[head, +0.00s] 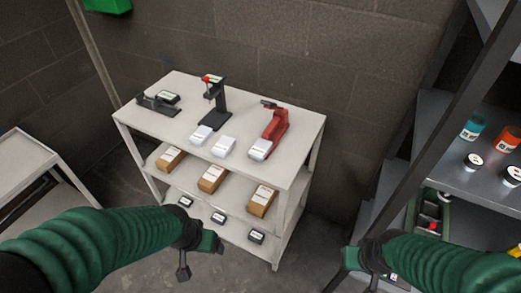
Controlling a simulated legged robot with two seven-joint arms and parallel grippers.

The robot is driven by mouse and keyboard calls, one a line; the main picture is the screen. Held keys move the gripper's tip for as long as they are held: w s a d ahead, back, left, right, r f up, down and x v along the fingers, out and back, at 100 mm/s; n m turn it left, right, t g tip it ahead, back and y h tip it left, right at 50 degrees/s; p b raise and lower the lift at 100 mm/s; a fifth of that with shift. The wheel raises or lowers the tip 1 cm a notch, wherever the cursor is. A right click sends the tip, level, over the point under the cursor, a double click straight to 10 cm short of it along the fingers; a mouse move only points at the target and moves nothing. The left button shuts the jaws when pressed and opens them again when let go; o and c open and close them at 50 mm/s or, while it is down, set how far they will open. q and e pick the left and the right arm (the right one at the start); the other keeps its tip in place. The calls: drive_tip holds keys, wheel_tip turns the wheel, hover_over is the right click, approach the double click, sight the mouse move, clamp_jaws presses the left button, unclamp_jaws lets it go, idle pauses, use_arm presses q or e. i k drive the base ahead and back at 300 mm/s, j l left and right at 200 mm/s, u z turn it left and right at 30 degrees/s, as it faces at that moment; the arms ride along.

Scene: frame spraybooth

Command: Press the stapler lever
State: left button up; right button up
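Three devices stand on the top of a white shelf unit (240,112). One is a low black device (153,104) at the left. One is a tall black stand (214,112) with a red part at its top, in the middle. One is a red device (274,128) with a dark part on top, at the right. I cannot tell for sure which is the stapler. My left gripper (197,255) is in front of the unit's lower shelves, apart from the devices. My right gripper (358,265) is at the lower right, also apart. Their finger openings are unclear.
White paper stacks (223,147) lie along the top's front edge. Brown boxes (211,179) and small dark boxes (218,218) sit on the shelves below. A dark shelf rack (460,150) with jars stands at the right. A grey table (22,165) is at the left.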

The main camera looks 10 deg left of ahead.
sight(269, 105)
drive_tip(key=i+j+z, duration=0.15)
drive_tip(key=i+j, duration=0.55)
drive_tip(key=i, duration=0.05)
